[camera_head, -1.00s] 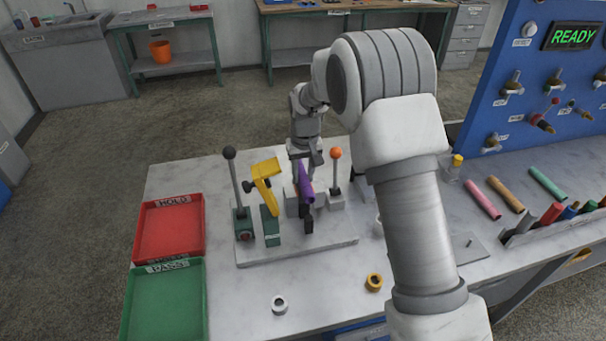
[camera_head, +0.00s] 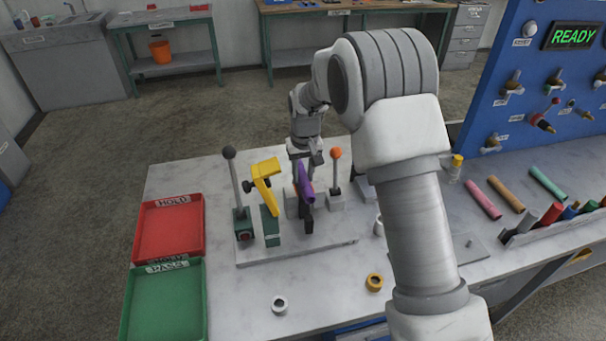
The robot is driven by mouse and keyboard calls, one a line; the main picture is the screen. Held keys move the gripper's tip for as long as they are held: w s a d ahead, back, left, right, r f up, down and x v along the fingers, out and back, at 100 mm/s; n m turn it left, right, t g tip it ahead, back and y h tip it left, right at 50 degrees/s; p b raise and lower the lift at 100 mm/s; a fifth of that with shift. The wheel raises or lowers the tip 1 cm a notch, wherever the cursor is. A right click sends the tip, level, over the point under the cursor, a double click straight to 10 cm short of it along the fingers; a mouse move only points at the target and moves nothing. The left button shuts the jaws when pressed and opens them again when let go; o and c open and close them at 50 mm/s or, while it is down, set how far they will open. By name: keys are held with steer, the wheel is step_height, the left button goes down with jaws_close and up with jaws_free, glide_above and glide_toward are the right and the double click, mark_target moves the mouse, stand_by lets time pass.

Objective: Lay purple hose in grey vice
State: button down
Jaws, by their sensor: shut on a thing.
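The purple hose (camera_head: 306,186) is a short tube at the vice fixture, seen nearly end-on with its near end toward the camera. My gripper (camera_head: 303,172) comes down from behind and is shut on the hose; its fingertips are partly hidden by it. A dark upright piece (camera_head: 307,220) stands just in front of the hose. I cannot tell whether the hose touches the vice jaws.
A black-knobbed lever (camera_head: 233,175), a yellow clamp (camera_head: 265,171) and an orange-knobbed lever (camera_head: 336,168) stand close by. Red tray (camera_head: 139,235) and green tray (camera_head: 126,305) lie left. More hoses (camera_head: 482,199) lie right.

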mark_target(303, 185)
steer(key=shift+f+b, duration=1.35)
steer(key=shift+f, duration=0.6)
steer(key=shift+c, duration=2.3)
jaws_free()
steer(key=shift+r, duration=0.1)
